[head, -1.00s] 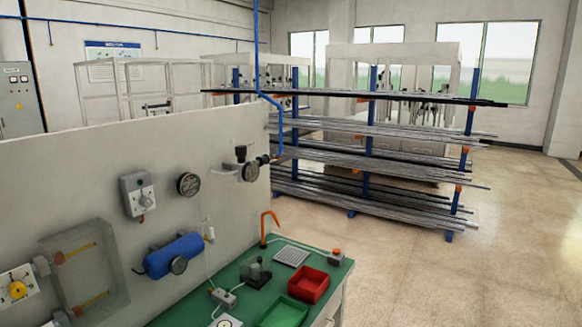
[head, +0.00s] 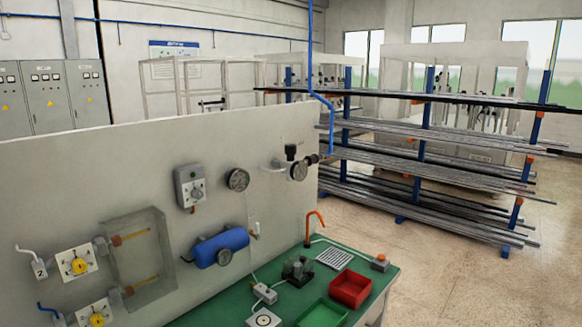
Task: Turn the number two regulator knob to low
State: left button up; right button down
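A yellow regulator knob (head: 78,266) sits on a white square plate at the left of the grey panel. The settings of both knobs are too small to read. Neither of my grippers is in view.
A clear box (head: 140,260) with orange rods stands out from the panel right of the knobs. Farther right are a blue cylinder (head: 222,247), a switch box (head: 190,187) and a gauge (head: 237,180). A green bench (head: 345,258) holds a red tray (head: 350,289).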

aim_at(290, 149)
jog(key=i+l, duration=0.5)
jog(key=l, duration=0.25)
jog(key=i+l, duration=0.25)
jog(key=l, duration=0.1)
